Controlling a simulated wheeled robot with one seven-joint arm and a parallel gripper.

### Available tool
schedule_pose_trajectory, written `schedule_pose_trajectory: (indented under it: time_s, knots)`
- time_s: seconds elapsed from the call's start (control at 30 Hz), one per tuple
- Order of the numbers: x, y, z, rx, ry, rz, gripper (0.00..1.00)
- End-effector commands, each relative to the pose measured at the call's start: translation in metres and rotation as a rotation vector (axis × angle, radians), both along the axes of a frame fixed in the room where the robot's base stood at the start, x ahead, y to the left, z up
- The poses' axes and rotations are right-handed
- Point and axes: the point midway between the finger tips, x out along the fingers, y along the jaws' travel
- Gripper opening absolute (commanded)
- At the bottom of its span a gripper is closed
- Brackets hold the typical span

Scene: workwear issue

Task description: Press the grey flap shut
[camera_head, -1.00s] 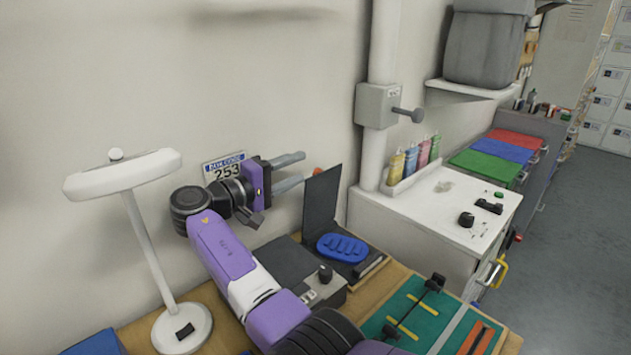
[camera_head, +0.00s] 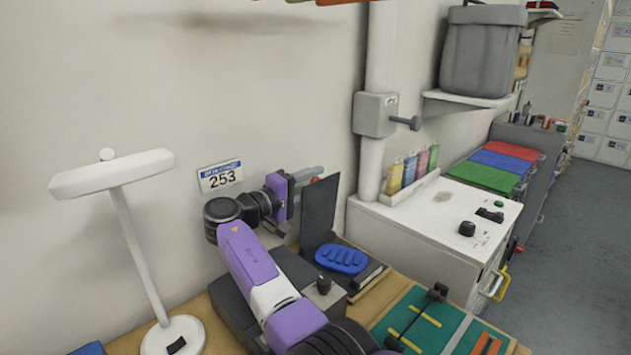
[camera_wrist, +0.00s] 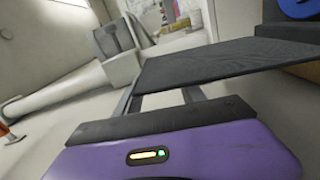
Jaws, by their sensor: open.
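The grey flap (camera_head: 320,212) is a dark panel standing upright, hinged at the base of a dark box (camera_head: 368,279) holding a blue ribbed pad (camera_head: 343,259). My gripper (camera_head: 312,176) is near the wall, at the upper left edge of the flap, with its fingers partly hidden behind it. In the wrist view, the flap (camera_wrist: 225,62) stretches across the gripper's fingers (camera_wrist: 160,95), which run apart behind it. My gripper is open and holds nothing. I cannot tell whether it touches the flap.
A white lamp (camera_head: 112,174) stands at the left. A green board (camera_head: 425,330) lies in front at the right.

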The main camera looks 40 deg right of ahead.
Motion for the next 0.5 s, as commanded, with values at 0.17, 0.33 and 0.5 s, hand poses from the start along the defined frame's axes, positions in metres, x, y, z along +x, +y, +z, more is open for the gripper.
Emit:
schedule_pose_trajectory:
  time_s: [0.17,0.33,0.5]
  knots:
    - [0.0001,-0.0091,0.0002,0.0,-0.001,-0.001,0.47]
    - [0.0002,-0.0094,0.0,0.0,-0.001,0.0,0.47]
    - [0.0002,-0.0093,0.0001,0.0,-0.001,0.0,0.25]
